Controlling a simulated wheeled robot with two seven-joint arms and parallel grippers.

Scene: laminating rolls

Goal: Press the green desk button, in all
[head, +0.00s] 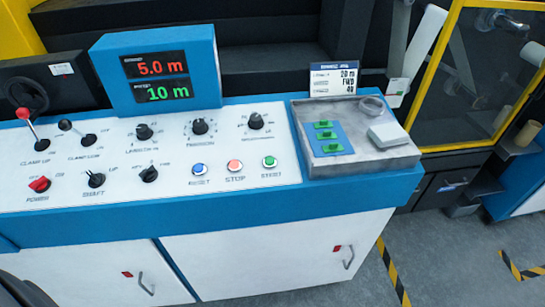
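The green desk button (270,161), labelled START, sits at the right end of a row of three buttons on the white top of the control desk (110,190). The red STOP button (235,165) is beside it, and the blue RESET button (200,169) is further left. Nothing covers the green button. The display (157,78) behind reads 5.0 m in red and 10 m in green. Neither of my grippers is in view.
Levers (32,127) and several black knobs stand on the desk, with a red power switch (39,184) at left. A grey tray (372,166) at right holds a blue plate with green pieces and a pale block. A card (334,80) stands behind it.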

